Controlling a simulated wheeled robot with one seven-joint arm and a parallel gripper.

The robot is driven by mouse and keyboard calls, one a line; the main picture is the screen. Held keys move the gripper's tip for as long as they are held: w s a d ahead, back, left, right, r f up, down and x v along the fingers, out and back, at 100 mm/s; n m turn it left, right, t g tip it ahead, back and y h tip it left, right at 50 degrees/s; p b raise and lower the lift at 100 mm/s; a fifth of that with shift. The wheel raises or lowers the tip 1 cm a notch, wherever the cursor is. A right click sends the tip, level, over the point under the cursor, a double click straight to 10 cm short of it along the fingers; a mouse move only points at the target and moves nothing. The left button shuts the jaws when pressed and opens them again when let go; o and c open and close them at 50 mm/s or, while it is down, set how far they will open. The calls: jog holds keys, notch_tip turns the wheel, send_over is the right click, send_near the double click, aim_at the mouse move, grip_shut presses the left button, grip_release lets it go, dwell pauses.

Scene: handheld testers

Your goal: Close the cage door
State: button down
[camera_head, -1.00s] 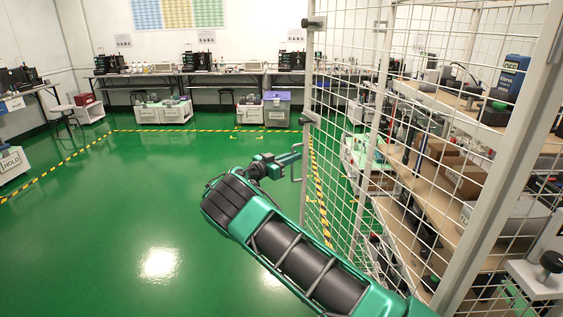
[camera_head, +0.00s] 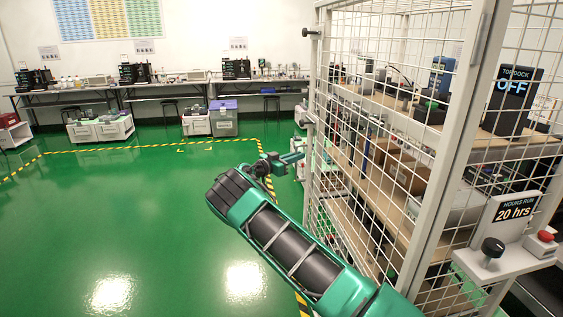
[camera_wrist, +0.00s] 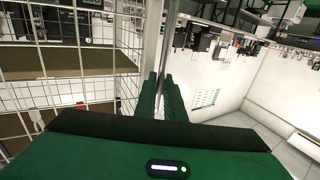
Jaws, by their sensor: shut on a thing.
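The cage door (camera_head: 392,130) is a white wire-mesh panel in a pale frame, standing at the right of the head view. Its free edge is on the left, close to the cage frame; I cannot tell whether a gap remains there. My gripper (camera_head: 298,157) reaches that edge from the left and is shut on the door's upright handle, mostly hidden by the fingers. In the wrist view the green fingers (camera_wrist: 162,95) are together around a thin grey upright bar (camera_wrist: 167,45), with the mesh on the left.
Shelves with boxes and devices (camera_head: 400,165) stand behind the mesh. Green floor (camera_head: 120,210) is clear on the left. Benches (camera_head: 150,85) line the back wall.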

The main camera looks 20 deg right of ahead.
aim_at(307, 156)
jog(key=shift+d+r+g, duration=0.2)
jog(key=shift+d+g, duration=0.1)
jog(key=shift+d, duration=1.4)
jog(key=shift+d, duration=0.1)
jog(key=c, duration=1.8)
grip_release()
jog(key=shift+f, duration=0.15)
jog(key=shift+c, duration=0.2)
jog(key=shift+s+d+m, duration=0.1)
jog(key=shift+s+m, duration=0.05)
jog(key=shift+m, duration=0.15)
jog(key=shift+s+d+f, duration=0.1)
jog(key=shift+s+f, duration=0.05)
jog(key=w+v, duration=0.1)
jog(key=v, duration=1)
jog(key=shift+a, duration=0.4)
jog(key=shift+s, duration=0.1)
